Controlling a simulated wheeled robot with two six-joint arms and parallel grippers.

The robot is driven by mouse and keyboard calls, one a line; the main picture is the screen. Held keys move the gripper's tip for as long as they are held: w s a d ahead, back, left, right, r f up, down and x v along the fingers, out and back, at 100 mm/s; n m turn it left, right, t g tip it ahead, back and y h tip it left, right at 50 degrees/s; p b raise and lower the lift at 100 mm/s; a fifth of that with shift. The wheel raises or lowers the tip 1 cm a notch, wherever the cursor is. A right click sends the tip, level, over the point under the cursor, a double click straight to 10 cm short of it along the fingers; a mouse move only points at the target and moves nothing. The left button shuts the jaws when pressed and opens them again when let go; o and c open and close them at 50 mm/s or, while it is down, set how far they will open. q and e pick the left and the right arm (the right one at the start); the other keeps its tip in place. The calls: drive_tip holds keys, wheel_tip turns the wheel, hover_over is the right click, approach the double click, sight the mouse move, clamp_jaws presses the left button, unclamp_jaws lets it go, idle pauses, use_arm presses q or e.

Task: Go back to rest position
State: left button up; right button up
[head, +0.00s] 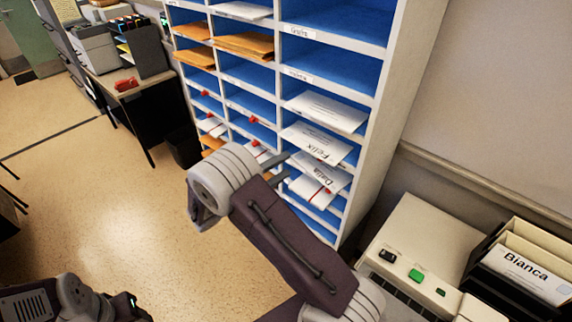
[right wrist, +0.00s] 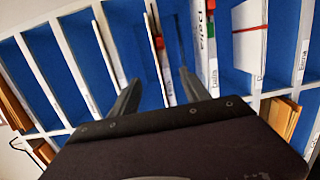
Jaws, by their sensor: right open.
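My right arm reaches across the head view to the pigeonhole shelf (head: 375,125). My right gripper (head: 285,166) is at the shelf's lower compartments, beside the envelope marked Dalia (head: 318,172).
Envelopes stick out of several compartments, including one marked Felix (head: 318,143). At lower right are a pale machine with a green button (head: 416,275) and a holder with a Bianca card (head: 522,272). A desk (head: 128,82) stands far left. The floor (head: 95,200) between is open.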

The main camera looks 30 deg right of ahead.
drive_tip(key=shift+s+a, duration=0.2)
drive_tip(key=shift+a, duration=0.55)
drive_tip(key=shift+d, duration=0.1)
